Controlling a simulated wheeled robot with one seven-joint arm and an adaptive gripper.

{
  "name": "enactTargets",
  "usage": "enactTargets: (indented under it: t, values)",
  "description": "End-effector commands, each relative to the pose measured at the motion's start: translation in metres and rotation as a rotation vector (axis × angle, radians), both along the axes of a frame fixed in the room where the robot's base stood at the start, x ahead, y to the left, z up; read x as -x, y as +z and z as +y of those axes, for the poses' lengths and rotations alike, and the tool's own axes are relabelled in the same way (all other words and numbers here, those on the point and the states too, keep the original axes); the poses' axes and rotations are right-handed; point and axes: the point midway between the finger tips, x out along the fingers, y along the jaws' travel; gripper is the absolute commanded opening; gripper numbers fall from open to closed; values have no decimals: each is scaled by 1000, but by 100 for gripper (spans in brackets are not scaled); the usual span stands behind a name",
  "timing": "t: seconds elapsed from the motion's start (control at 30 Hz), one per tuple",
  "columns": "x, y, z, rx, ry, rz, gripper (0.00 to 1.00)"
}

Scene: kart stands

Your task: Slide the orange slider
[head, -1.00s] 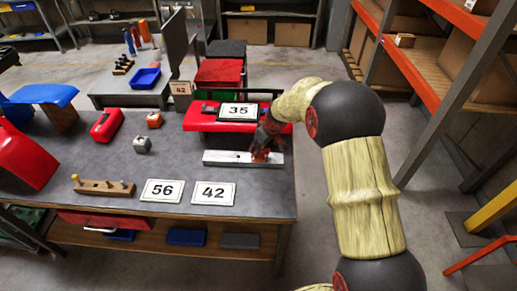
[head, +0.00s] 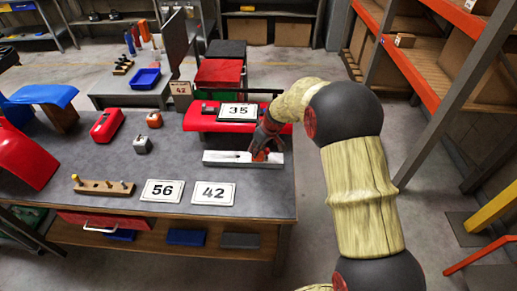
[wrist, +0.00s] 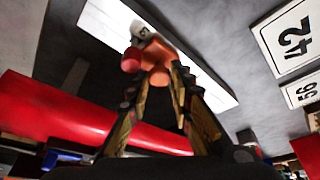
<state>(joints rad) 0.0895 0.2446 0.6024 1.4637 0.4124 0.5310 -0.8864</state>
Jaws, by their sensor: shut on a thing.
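The orange slider (head: 260,155) sits on a pale metal rail (head: 225,158) on the grey workbench, toward the rail's right end. My gripper (head: 264,148) reaches down onto it from behind and is shut on it. In the wrist view the slider (wrist: 157,58) shows between my gripper's fingertips (wrist: 158,77), with the pale rail (wrist: 112,22) beyond. A small red rounded part shows beside the orange there. The fingers partly hide the slider in the head view.
A red tray-like piece (head: 197,122) with a "35" card (head: 238,112) lies just behind the rail. Cards "56" (head: 162,191) and "42" (head: 213,194) lie in front. A wooden block with pegs (head: 104,187) is at left.

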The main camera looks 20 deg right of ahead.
Motion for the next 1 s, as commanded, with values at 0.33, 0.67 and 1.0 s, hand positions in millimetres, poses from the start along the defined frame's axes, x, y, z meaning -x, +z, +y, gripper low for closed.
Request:
enactTargets:
  t: [0.33, 0.67, 1.0]
  values:
    - [-22, 2, 72, 0, 8, 0, 0]
    - [-48, 1, 149, 0, 4, 0, 0]
    - [-59, 0, 182, -1, 2, -1, 0]
